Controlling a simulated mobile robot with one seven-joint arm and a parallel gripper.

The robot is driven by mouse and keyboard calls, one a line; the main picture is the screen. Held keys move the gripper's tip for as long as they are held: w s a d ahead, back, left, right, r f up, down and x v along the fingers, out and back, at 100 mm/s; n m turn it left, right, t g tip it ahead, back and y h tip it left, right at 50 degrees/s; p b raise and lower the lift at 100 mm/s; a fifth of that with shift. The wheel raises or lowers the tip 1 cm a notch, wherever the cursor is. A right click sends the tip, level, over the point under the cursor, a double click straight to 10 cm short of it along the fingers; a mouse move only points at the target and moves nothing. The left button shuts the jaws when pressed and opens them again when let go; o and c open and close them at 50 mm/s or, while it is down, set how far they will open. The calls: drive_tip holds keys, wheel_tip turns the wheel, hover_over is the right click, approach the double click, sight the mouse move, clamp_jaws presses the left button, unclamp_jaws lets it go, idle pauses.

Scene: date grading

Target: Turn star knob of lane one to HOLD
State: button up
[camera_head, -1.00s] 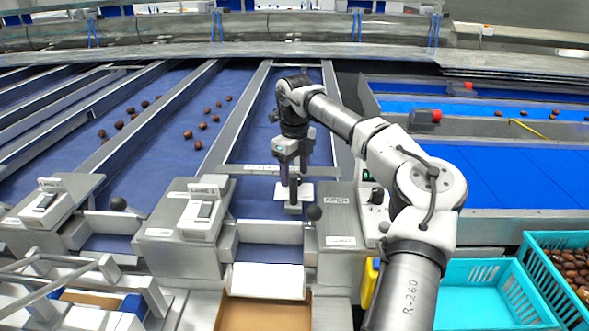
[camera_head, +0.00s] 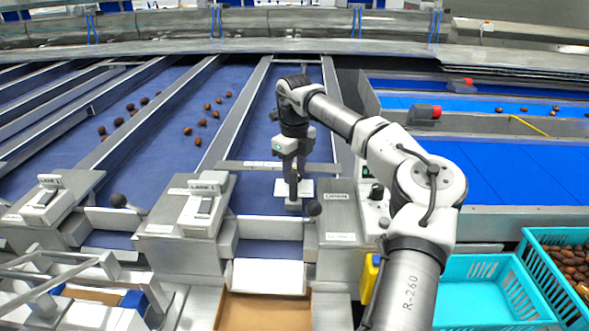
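My gripper (camera_head: 294,194) points down over the lane at the centre, just above or at a small white plate (camera_head: 307,188). Its fingers look close together, but I cannot tell whether they are open or shut, or whether they touch anything. I cannot make out a star knob clearly; one at the gripper's tip would be hidden by the fingers. A grey metal box (camera_head: 341,213) with a small label on top stands right of the gripper. A dark round knob (camera_head: 314,208) is at its left edge.
Labelled grey boxes with levers (camera_head: 204,207) stand to the left. Brown dates (camera_head: 202,122) lie on the blue belt left of my arm. A turquoise crate (camera_head: 482,291) and another crate of dates (camera_head: 532,266) are at lower right. A cardboard tray (camera_head: 262,312) is in front.

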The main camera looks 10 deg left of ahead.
drive_tip(key=m, duration=0.4)
drive_tip(key=shift+b, duration=0.35)
drive_tip(key=m, duration=0.4)
drive_tip(key=shift+m+b, duration=0.3)
drive_tip(key=shift+b, duration=0.1)
drive_tip(key=m+b, duration=0.1)
drive_tip(key=m, duration=0.3)
drive_tip(key=shift+m, duration=0.3)
drive_tip(key=shift+r+m+b, duration=0.1)
drive_tip(key=shift+m+b, duration=0.3)
drive_tip(key=shift+m, duration=1.8)
drive_tip(key=shift+w, duration=0.1)
drive_tip(key=o, duration=1)
